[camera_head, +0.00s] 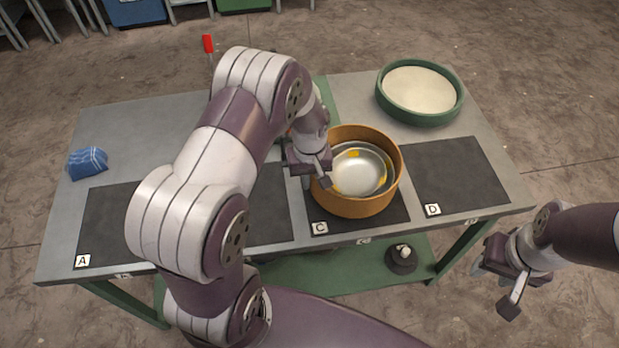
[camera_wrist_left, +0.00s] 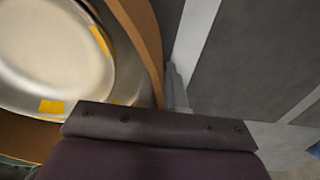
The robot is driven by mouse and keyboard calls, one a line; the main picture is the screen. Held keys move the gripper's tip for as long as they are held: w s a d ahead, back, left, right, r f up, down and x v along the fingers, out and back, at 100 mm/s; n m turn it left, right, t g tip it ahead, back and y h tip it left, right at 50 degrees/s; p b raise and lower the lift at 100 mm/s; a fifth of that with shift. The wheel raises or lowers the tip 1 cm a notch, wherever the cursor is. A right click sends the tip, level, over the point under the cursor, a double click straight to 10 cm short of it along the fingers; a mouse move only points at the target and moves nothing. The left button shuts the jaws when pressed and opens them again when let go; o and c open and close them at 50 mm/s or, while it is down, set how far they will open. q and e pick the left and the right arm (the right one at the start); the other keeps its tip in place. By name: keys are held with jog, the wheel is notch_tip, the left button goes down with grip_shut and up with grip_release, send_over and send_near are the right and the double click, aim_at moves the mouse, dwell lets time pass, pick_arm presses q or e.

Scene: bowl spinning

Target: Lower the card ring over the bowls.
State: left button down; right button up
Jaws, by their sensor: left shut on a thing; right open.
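The orange-brown card ring (camera_head: 355,206) stands around the silver bowls (camera_head: 358,172) on the dark mat marked C. The bowls look nested, with yellow patches on them. I cannot tell whether the ring's lower edge touches the mat. My left gripper (camera_head: 316,181) is shut on the ring's left wall. In the left wrist view the ring's wall (camera_wrist_left: 143,35) runs down to the finger, with the bowls (camera_wrist_left: 55,50) inside it at left. My right gripper (camera_head: 494,290) is open and empty, off the table's right front corner.
A green round tub with a pale filling (camera_head: 420,104) stands at the back right. Mat D (camera_head: 460,175) is bare. A blue cloth (camera_head: 87,162) lies at the left. My left arm hides the table's middle. A dark object (camera_head: 402,259) sits on the lower shelf.

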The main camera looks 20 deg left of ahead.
pick_arm(q)
notch_tip(320, 180, down, 3)
jog(key=shift+r+b, duration=0.1)
jog(key=shift+b, duration=0.25)
jog(key=c, duration=1.2)
grip_release()
jog(key=shift+s, duration=0.1)
notch_tip(320, 180, up, 13)
jog(key=s+d+m, duration=0.1)
jog(key=s+m, duration=0.1)
jog(key=s, duration=0.2)
jog(key=s+d+r+m, duration=0.1)
jog(key=s+m, duration=0.1)
jog(key=s, duration=0.2)
jog(key=s+d+m+t, duration=0.1)
jog(key=s+m, duration=0.2)
jog(key=s, duration=0.1)
jog(key=shift+d+r, duration=0.2)
